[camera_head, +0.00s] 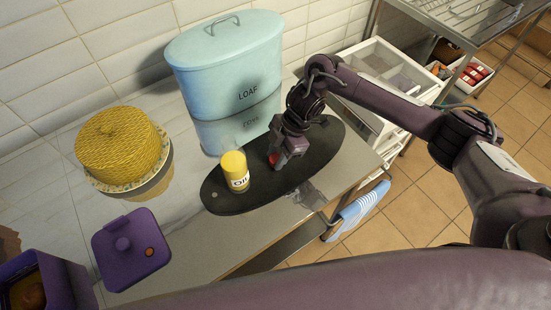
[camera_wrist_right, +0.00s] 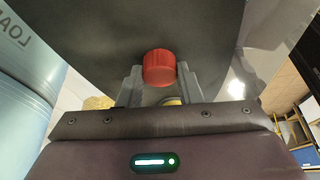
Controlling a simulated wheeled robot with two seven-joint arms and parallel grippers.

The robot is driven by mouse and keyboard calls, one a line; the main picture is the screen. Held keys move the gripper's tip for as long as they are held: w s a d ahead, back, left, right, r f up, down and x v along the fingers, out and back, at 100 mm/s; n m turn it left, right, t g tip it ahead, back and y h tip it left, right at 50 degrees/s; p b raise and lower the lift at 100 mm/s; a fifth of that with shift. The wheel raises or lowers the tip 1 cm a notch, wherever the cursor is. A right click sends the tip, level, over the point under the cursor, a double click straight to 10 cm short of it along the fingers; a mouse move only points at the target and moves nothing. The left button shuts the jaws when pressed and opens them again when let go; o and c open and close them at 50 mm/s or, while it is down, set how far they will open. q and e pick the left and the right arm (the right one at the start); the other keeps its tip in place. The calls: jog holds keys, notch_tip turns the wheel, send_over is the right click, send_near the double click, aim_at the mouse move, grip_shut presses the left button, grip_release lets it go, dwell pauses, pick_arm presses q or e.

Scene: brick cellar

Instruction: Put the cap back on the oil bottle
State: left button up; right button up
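The oil bottle (camera_head: 235,172) is a short yellow container with a white label. It stands upright on a dark oval board (camera_head: 268,190), and no red cap shows on its top. The red cap (camera_wrist_right: 160,68) sits between the fingertips of my right gripper (camera_wrist_right: 160,82), with a finger close against each side. In the head view the cap (camera_head: 273,159) shows at the tip of my right gripper (camera_head: 281,158), over the board to the right of the bottle. A bit of yellow shows behind the fingers in the wrist view. My left gripper is not in view.
A blue bread bin (camera_head: 228,85) stands behind the board. A yellow dome on a plate (camera_head: 160,174) is at the left. A purple lid (camera_head: 130,250) and an open purple container (camera_head: 62,275) are at the front left. White drawers (camera_head: 392,75) stand at the right.

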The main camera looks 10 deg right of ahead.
aim_at(277, 157)
jog(key=c, duration=0.4)
jog(key=shift+r, duration=0.1)
notch_tip(277, 157, up, 20)
dwell(0.6)
